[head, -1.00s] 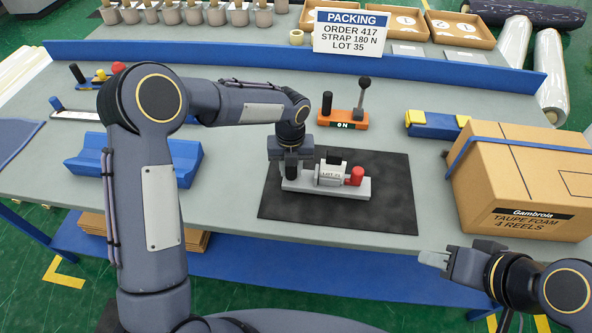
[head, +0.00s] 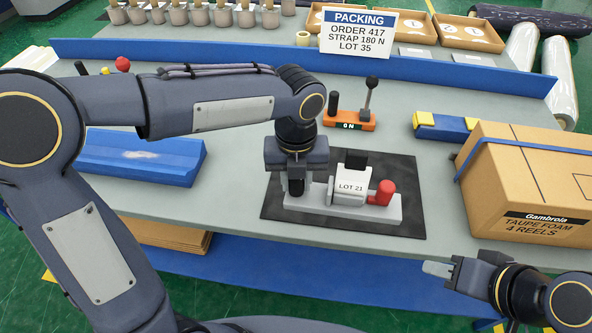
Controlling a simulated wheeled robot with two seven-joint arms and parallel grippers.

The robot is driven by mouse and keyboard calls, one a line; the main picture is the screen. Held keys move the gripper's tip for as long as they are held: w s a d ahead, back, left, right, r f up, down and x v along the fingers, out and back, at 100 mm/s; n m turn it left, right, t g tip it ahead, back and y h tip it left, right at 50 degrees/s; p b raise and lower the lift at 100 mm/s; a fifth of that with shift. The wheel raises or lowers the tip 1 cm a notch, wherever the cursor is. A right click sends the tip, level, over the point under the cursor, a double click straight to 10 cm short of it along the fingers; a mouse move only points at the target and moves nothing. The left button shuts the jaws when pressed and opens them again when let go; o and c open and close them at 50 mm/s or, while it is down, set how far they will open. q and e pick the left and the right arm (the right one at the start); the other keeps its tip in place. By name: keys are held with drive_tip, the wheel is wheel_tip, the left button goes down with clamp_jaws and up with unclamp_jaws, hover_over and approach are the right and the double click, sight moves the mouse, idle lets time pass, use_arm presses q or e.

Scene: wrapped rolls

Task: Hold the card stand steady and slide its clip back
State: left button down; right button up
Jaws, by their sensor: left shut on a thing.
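The card stand (head: 343,216) is a long light-grey base lying on a dark mat (head: 408,226). It carries a pale block labelled LOT 21 (head: 350,190), with a black piece (head: 356,160) on top and a red knob (head: 381,193) at its right. I cannot tell which part is the clip. My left gripper (head: 297,187) points down over the base's left end and is shut on the stand there; its fingers hide the gripped part. My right gripper (head: 438,268) is at the lower right, apart from the stand; its finger gap is not clear.
A strapped cardboard box (head: 540,190) stands right of the mat. An orange lever device (head: 349,121) reading 0 N and a blue and yellow block (head: 441,126) are behind it. A blue cradle (head: 140,158) is left. A PACKING sign (head: 358,32) stands at the back.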

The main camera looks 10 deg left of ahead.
use_arm(q)
drive_tip(key=shift+s+d+r, duration=0.1)
drive_tip(key=shift+s+r, duration=0.15)
drive_tip(key=shift+s, duration=0.2)
drive_tip(key=shift+w, duration=0.15)
drive_tip(key=w+a+p, duration=0.2)
drive_tip(key=w+p, duration=0.6)
drive_tip(key=w, duration=0.5)
drive_tip(key=shift+w+a, duration=0.15)
drive_tip(key=shift+w, duration=0.2)
idle(1.3)
drive_tip(key=shift+f, duration=0.15)
drive_tip(key=shift+f+b, duration=3.45)
drive_tip(key=shift+f, duration=2.4)
